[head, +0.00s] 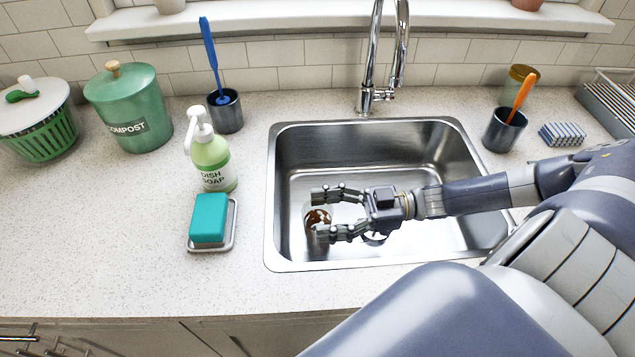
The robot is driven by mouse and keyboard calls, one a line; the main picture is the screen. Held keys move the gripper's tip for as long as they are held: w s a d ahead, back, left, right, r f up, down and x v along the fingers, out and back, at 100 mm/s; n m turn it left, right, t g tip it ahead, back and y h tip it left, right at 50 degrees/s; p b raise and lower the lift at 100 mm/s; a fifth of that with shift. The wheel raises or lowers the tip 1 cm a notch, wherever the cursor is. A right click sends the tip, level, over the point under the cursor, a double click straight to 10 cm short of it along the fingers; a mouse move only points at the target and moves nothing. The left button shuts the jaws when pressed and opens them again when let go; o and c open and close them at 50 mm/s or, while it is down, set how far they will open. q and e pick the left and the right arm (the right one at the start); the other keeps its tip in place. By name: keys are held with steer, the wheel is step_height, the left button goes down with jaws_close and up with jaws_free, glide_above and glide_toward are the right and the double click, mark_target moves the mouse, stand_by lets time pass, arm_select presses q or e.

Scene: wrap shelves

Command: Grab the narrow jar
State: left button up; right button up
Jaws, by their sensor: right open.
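My right gripper (322,213) reaches into the sink from the right. It is open, with one finger on the far side of the object and one crossing its near side. I cannot tell whether the fingers touch it. My left gripper is not in view.
The steel sink (280,240) has raised walls, and a faucet (372,90) stands behind it. On the left are a dish soap bottle (211,160), a teal sponge (209,217) and a compost bin (130,112). A dark cup (502,132) and a lidded jar (521,73) stand at the back right.

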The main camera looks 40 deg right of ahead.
steer(key=x, duration=0.3)
steer(key=p+x, duration=0.1)
steer(key=x, duration=0.1)
steer(key=shift+w+a+r+p, duration=0.15)
steer(key=shift+w+a+p, duration=0.15)
steer(key=shift+w, duration=0.15)
steer(key=shift+d, duration=0.1)
jaws_close()
